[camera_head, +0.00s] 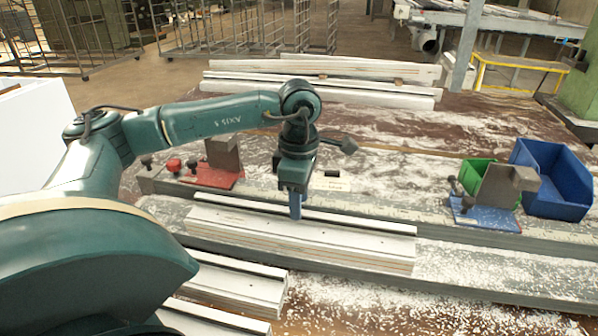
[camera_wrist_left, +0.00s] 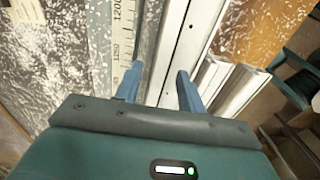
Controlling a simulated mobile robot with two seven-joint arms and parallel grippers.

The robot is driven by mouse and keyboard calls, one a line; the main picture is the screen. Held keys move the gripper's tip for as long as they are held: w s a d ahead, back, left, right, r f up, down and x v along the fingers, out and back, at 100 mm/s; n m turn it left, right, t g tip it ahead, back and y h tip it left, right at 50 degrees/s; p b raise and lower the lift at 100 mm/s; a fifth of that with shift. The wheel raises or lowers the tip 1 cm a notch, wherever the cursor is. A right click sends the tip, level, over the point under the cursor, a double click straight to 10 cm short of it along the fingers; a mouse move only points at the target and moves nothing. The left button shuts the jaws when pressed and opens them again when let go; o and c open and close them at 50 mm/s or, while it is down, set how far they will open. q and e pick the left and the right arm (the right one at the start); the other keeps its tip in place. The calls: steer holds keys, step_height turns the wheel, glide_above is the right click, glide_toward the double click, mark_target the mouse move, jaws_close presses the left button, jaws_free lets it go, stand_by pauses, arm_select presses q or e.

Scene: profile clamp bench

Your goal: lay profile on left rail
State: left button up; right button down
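A long white profile (camera_head: 330,239) with a dark lengthwise groove lies along the front grey rail (camera_head: 450,274) in the head view. I cannot tell whether it rests on the rail or is just above it. My left gripper (camera_head: 296,208) points down at the middle of this profile, one blue finger showing in front of its rear edge. In the left wrist view the two fingers of the left gripper (camera_wrist_left: 160,80) stand apart, with part of the profile (camera_wrist_left: 188,38) running between them. Contact with the fingers is unclear. My right gripper is not seen.
Behind is a rail with a scale (camera_wrist_left: 123,35), a red clamp (camera_head: 212,174) at left and a blue clamp (camera_head: 484,217) at right. Blue (camera_head: 552,185) and green bins stand beyond. More profiles (camera_head: 235,285) lie in front at left; others (camera_head: 320,88) lie at the back.

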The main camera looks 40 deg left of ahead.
arm_select(q)
step_height(320, 180, up, 10)
steer(key=shift+r, duration=0.25)
stand_by(0.5)
